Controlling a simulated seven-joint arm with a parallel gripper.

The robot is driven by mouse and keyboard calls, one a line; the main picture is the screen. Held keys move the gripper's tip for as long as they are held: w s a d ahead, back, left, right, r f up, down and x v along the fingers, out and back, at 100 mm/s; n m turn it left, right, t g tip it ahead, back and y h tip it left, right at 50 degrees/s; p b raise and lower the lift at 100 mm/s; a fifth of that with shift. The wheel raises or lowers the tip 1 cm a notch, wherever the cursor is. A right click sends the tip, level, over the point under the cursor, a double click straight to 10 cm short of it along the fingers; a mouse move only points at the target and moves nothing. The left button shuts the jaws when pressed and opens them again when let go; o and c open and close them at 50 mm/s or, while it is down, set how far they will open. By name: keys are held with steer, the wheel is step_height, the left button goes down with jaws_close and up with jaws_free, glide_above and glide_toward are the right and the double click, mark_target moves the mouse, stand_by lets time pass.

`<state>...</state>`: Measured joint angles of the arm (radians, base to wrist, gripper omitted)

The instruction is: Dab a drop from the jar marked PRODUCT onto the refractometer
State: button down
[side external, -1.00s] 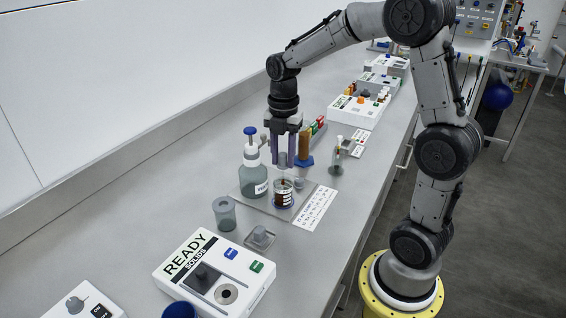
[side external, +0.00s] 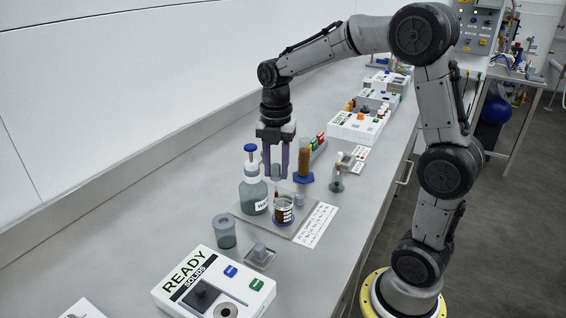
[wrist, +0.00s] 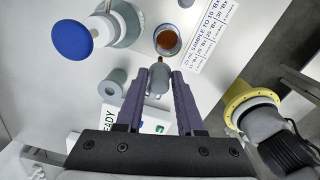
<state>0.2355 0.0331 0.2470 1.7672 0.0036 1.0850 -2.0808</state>
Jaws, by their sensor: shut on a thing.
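My gripper (side external: 276,172) is shut on a small grey rod-like tool (side external: 276,171), just above and behind the glass jar. In the wrist view my gripper (wrist: 159,84) holds the tool's grey body (wrist: 158,80), and its far tip shows brown. The jar (side external: 284,212) of brown liquid stands on a grey mat; its label is too small to read. It also shows in the wrist view (wrist: 167,41), just beyond the tool's tip and apart from it. The refractometer (side external: 215,282), a white box reading READY and SOLIDS, stands at the front, with a dark block and round well on top.
A blue-topped wash bottle (side external: 254,190) stands left of the jar. A grey cup (side external: 224,232) and a small clear dish (side external: 261,257) lie between the mat and refractometer. A printed card (side external: 316,226) is right of the jar; a brown-filled cylinder (side external: 304,160) stands behind.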

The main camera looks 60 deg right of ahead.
steer(key=s+a+n, duration=0.3)
steer(key=a+n, duration=0.2)
steer(key=a, duration=0.9)
steer(key=s+a+n, duration=0.3)
steer(key=a+n, duration=0.2)
steer(key=a, duration=1)
steer(key=shift+s+a+f+n, duration=0.15)
steer(key=shift+f+n, duration=0.15)
steer(key=shift+f, duration=0.05)
steer(key=shift+f, duration=1.6)
steer(key=shift+r, duration=1.6)
